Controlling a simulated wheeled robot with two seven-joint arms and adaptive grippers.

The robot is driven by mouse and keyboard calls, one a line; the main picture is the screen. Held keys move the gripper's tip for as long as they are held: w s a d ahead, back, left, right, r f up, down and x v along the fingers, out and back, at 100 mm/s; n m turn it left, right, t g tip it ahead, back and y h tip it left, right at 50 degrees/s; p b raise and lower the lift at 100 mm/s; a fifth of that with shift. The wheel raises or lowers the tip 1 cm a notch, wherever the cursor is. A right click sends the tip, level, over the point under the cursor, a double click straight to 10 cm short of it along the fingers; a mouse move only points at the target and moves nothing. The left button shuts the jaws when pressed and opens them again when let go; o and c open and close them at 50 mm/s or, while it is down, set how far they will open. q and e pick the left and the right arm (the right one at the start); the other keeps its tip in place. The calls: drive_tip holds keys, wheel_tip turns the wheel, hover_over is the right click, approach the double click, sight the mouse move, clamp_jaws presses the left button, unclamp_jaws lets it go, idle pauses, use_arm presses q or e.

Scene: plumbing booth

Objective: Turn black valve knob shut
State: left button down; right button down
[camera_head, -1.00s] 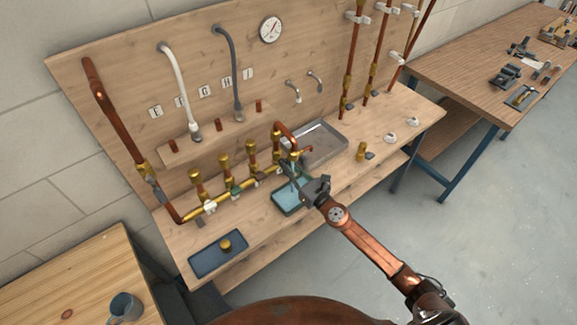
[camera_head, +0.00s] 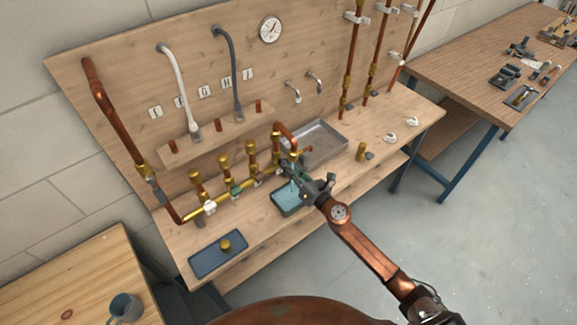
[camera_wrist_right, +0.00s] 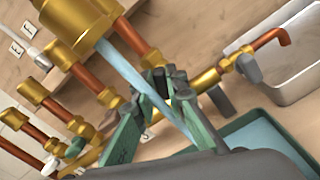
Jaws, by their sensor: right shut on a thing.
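My right gripper (camera_head: 289,167) reaches in from the lower right to the right part of the brass pipe manifold (camera_head: 225,203). In the right wrist view, its green-grey fingers with dark tips (camera_wrist_right: 168,88) are closed around the black valve knob (camera_wrist_right: 161,80). The knob is mostly hidden between the fingertips, so its angle cannot be told. A pale blue water stream (camera_wrist_right: 122,62) falls past the fingers from a brass fitting (camera_wrist_right: 77,18). A teal tray (camera_head: 283,210) stands below with water in it. My left gripper is not in view.
Other valves with white (camera_head: 210,207) and green (camera_head: 236,191) knobs sit on the manifold to the left. A metal sink (camera_head: 325,137) is behind the gripper. A blue tray (camera_head: 205,262) with a brass cap (camera_head: 225,244) lies at the front left.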

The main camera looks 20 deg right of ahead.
drive_tip(key=shift+w+d+f+m+p, duration=0.15)
drive_tip(key=shift+m+p, duration=0.45)
drive_tip(key=shift+m, duration=1.55)
drive_tip(key=shift+s+d+f+m+p, duration=0.15)
drive_tip(key=shift+m+p, duration=0.5)
drive_tip(key=shift+m, duration=1.45)
drive_tip(key=shift+w+f+m+p, duration=0.15)
drive_tip(key=shift+m+p, duration=0.45)
drive_tip(key=shift+m, duration=1.55)
drive_tip(key=shift+f, duration=0.1)
drive_tip(key=c, duration=1.9)
unclamp_jaws()
drive_tip(key=shift+c, duration=0.2)
